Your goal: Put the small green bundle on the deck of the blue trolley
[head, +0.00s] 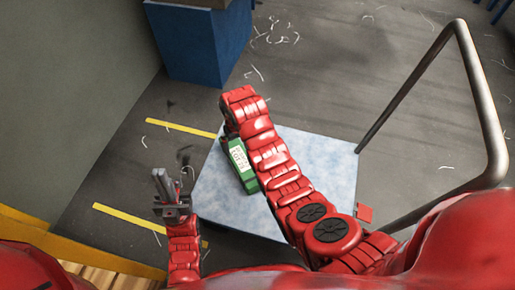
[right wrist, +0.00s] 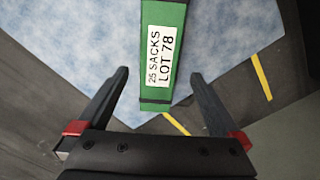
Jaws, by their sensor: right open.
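The green bundle (head: 241,165) has a white label and shows on the left part of the light-blue trolley deck (head: 325,150), partly hidden by my right arm. In the right wrist view the bundle (right wrist: 163,100) shows its label, "25 SACKS LOT 78", over the deck (right wrist: 70,45). My right gripper (right wrist: 159,73) is open, with a finger on each side of the bundle's near end and a gap on both sides. In the head view my arm hides this gripper. My left gripper (head: 164,182) is left of the deck, its fingers close together and apart from the bundle.
The trolley's grey tube handle (head: 480,90) rises at the right. A blue bin or cabinet (head: 200,45) stands at the upper left. Yellow lines (head: 180,128) and pale scraps (head: 275,35) mark the grey floor. The deck's right part is bare.

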